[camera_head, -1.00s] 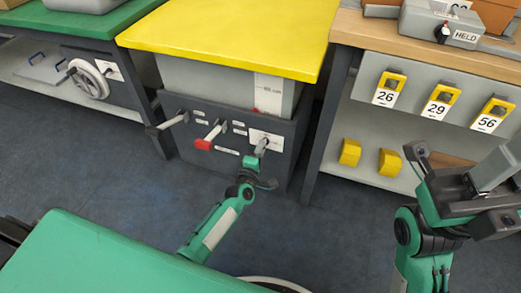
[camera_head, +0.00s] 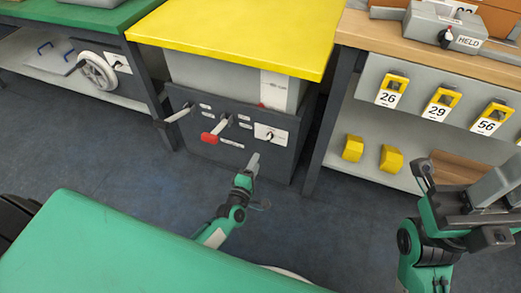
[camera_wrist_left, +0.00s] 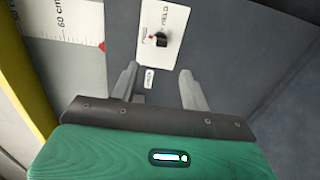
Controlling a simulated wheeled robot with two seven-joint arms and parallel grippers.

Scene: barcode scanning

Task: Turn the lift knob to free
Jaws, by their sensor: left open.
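The lift knob (camera_head: 270,135) is a small black knob on a white plate (camera_head: 262,130) at the right of the dark panel under the yellow-topped table. In the left wrist view the knob (camera_wrist_left: 161,40) has a small red mark at its left, and the plate (camera_wrist_left: 150,58) carries lettering that seems to read HELD. My left gripper (camera_head: 254,160) is just below and in front of the plate, apart from the knob. In the left wrist view its two fingers (camera_wrist_left: 157,72) are spread and empty. My right gripper (camera_head: 480,195) is at the right; its jaw state is unclear.
A red-ended lever (camera_head: 210,138) and a grey lever (camera_head: 179,113) stick out of the panel left of the knob. The yellow tabletop (camera_head: 235,38) overhangs it. A handwheel (camera_head: 97,72) is at the left. Yellow numbered holders hang at the right. The floor in front is clear.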

